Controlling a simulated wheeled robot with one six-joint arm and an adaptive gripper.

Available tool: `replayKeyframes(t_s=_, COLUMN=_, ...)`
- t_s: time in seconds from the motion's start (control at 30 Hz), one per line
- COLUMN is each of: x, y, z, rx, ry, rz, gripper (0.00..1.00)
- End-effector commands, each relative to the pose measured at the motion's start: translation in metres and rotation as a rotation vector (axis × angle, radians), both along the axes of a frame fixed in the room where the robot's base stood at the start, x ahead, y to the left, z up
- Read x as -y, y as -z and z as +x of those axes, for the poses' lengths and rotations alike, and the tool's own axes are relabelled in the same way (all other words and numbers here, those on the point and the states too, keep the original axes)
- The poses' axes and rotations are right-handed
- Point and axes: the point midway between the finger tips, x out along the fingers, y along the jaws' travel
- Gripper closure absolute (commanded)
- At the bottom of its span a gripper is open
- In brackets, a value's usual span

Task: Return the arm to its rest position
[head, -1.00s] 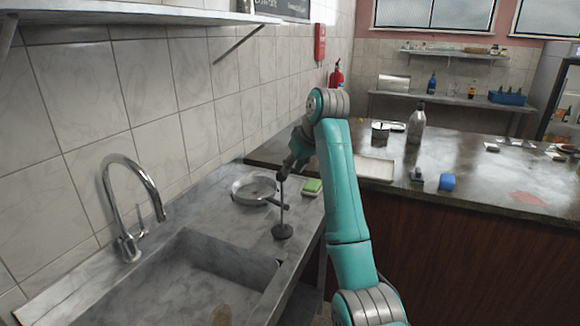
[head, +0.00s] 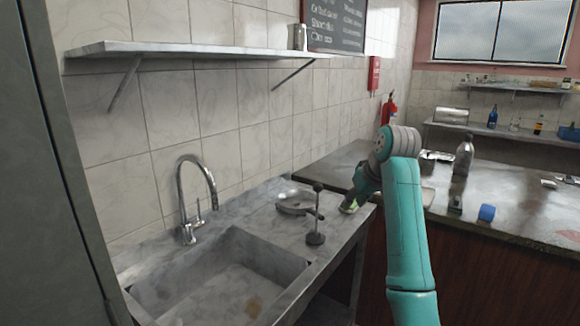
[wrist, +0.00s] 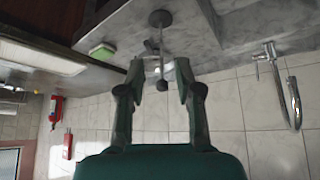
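My gripper (wrist: 160,68) is open, its two fingers apart in the wrist view. A dark plunger-like tool with a round base and a thin upright shaft (head: 317,213) stands on the sink counter in the head view. It also shows in the wrist view (wrist: 160,20), its knobbed handle end appearing between my fingers; I see no finger closed on it. In the head view my arm reaches over the counter just right of the tool, and my gripper's fingertips are hard to make out there.
A metal pan (head: 292,203) lies behind the tool. A green sponge (wrist: 102,51) lies nearby. The sink (head: 220,280) and faucet (head: 188,200) are to the left, under a wall shelf (head: 190,49). A bottle (head: 463,156) and blue object (head: 487,212) stand on the right counter.

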Motion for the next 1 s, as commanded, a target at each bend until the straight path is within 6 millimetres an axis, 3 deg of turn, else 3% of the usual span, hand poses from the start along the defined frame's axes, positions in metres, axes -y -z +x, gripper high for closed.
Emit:
replayKeyframes(t_s=0.37, x=-0.001, y=0.051, z=0.000, rx=0.020, ry=0.024, rz=0.011, gripper=0.65)
replayKeyframes(t_s=0.57, x=-0.002, y=0.094, z=-0.004, rx=0.040, ry=0.045, rz=0.021, gripper=0.65)
replayKeyframes(t_s=0.77, x=-0.002, y=0.160, z=-0.017, rx=0.073, ry=0.078, rz=0.034, gripper=0.65)
replayKeyframes(t_s=1.0, x=-0.002, y=0.254, z=-0.053, rx=0.132, ry=0.131, rz=0.052, gripper=0.65)
